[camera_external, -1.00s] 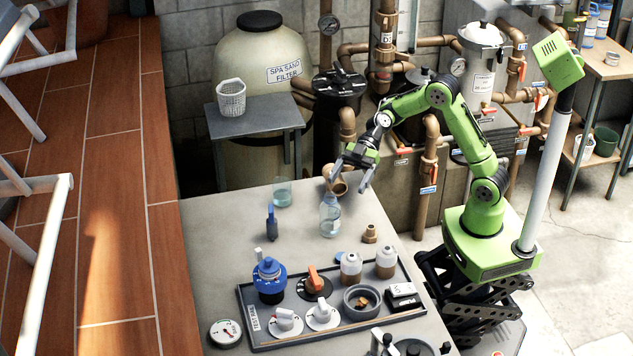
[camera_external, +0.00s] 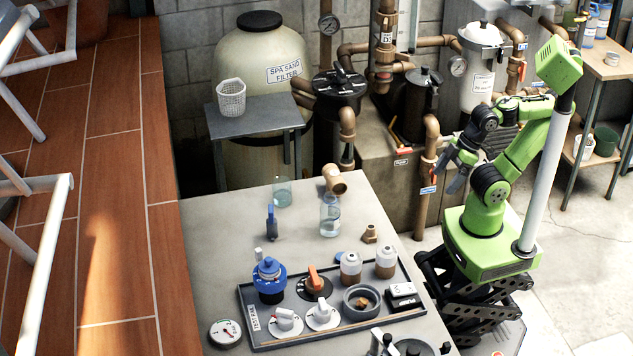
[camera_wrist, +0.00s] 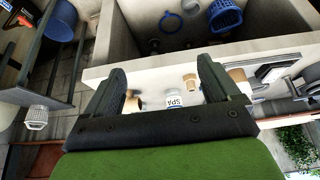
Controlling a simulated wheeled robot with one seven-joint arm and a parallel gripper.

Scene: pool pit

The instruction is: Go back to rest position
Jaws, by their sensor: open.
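My gripper (camera_external: 457,172) is to the right of the table's far right corner, clear of the table, with my green arm folded back near its base. In the wrist view my gripper (camera_wrist: 165,90) shows two dark fingers spread wide apart with nothing held between them. The grey table (camera_external: 215,240) stands in front of my base.
A clear bottle (camera_external: 330,216), a glass jar (camera_external: 282,192) and a brown pipe elbow (camera_external: 335,180) stand at the table's far side. A dark tray (camera_external: 262,338) holds valves and bottles. Brown pipes (camera_external: 430,150) and a canister (camera_external: 480,75) stand close behind my arm.

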